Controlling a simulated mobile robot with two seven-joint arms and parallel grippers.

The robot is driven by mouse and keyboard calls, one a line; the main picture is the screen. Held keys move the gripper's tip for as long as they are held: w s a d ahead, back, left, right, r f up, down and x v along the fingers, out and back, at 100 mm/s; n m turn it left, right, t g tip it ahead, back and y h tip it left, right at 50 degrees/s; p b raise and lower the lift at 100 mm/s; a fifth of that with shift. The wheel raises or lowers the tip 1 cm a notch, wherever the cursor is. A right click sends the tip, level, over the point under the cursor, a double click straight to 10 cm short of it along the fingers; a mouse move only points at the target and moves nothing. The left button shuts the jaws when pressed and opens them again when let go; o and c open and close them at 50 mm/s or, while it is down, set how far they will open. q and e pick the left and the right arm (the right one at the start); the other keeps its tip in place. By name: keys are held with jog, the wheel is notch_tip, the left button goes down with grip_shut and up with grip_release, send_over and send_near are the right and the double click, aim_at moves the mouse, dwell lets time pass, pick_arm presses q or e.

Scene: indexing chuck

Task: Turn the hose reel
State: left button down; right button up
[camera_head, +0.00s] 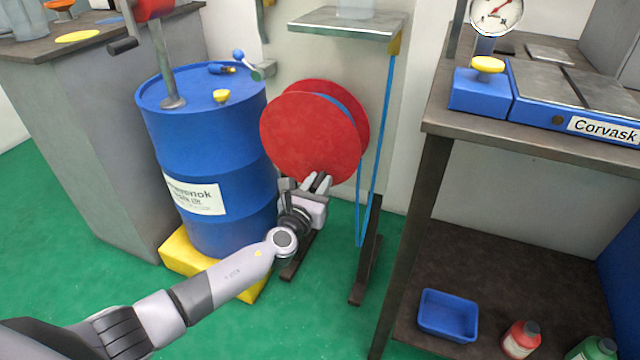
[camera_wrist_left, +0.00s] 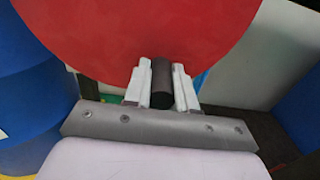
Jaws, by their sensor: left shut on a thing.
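The hose reel (camera_head: 308,136) has two red discs with blue hose between them, and it stands on dark feet beside the blue drum. My left gripper (camera_head: 318,184) is at the lower part of the near red disc. In the left wrist view the red disc (camera_wrist_left: 150,35) fills the top, and my left gripper (camera_wrist_left: 162,82) has its two fingers shut on a dark cylindrical handle (camera_wrist_left: 162,80) in front of the disc. In the head view the handle is hidden by the fingers. My right gripper is in neither view.
A blue drum (camera_head: 215,140) on a yellow base (camera_head: 190,258) stands left of the reel. A blue hose (camera_head: 368,180) hangs down at its right. A metal shelf (camera_head: 350,22) is above. A workbench (camera_head: 530,150) is at the right, with a blue bin (camera_head: 447,314) on its lower shelf.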

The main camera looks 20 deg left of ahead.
pick_arm(q)
jog(key=shift+a, duration=0.1)
jog(key=c, duration=0.9)
grip_release()
jog(key=shift+s, duration=0.1)
jog(key=shift+s, duration=0.3)
jog(key=shift+s+a+p, duration=0.15)
jog(key=shift+s+p, duration=0.45)
jog(key=shift+s, duration=1)
jog(key=shift+s+a+p, duration=0.1)
jog(key=shift+s+p, duration=0.45)
jog(key=shift+s, duration=1)
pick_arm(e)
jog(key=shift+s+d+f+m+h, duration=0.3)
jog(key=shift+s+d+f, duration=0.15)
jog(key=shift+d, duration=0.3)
